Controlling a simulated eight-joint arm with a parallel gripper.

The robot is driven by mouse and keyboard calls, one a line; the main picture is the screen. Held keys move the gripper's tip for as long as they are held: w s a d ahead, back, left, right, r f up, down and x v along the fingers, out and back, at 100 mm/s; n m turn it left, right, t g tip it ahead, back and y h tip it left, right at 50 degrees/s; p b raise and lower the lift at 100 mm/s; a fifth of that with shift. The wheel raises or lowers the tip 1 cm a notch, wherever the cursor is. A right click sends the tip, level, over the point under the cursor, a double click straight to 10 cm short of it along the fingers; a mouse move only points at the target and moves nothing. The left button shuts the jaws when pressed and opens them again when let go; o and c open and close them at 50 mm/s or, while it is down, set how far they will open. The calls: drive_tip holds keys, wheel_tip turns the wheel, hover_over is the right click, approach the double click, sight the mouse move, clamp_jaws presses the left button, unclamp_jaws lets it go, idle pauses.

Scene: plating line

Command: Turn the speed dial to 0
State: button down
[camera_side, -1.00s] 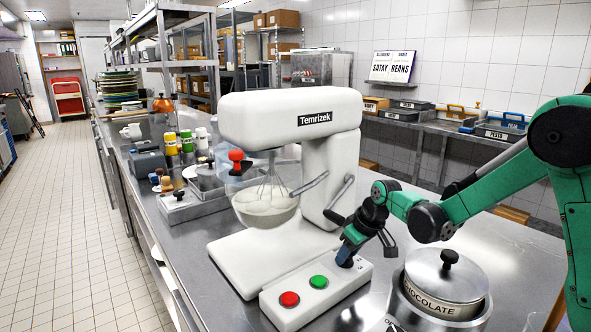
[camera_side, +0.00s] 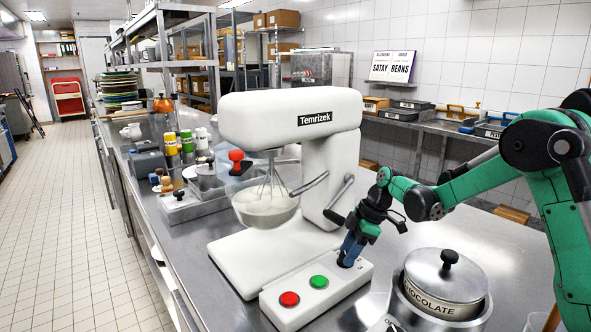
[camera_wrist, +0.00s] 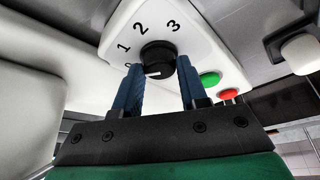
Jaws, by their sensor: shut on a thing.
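The black speed dial (camera_wrist: 157,58) sits on the mixer's white control panel (camera_wrist: 196,32), with the numbers 1, 2 and 3 around it. A partly covered mark, apparently the 0, shows beside the left fingertip. The dial's white pointer line points left, roughly toward that mark. My gripper (camera_wrist: 159,82) has its blue fingers on both sides of the dial and is shut on it. In the side view my gripper (camera_side: 348,258) reaches down to the panel's far right end and mostly hides the dial.
A green button (camera_side: 318,281) and a red button (camera_side: 289,299) are on the same panel. The white mixer (camera_side: 336,184) stands close behind my gripper. A lidded chocolate pot (camera_side: 444,276) stands to the right. Bare steel counter (camera_side: 505,250) lies beyond the pot.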

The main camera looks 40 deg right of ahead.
drive_tip(key=shift+n+g, duration=0.3)
drive_tip(key=shift+n, duration=0.3)
drive_tip(key=shift+c, duration=2.4)
unclamp_jaws()
drive_tip(key=shift+v, duration=2.8)
drive_tip(key=shift+d, duration=0.1)
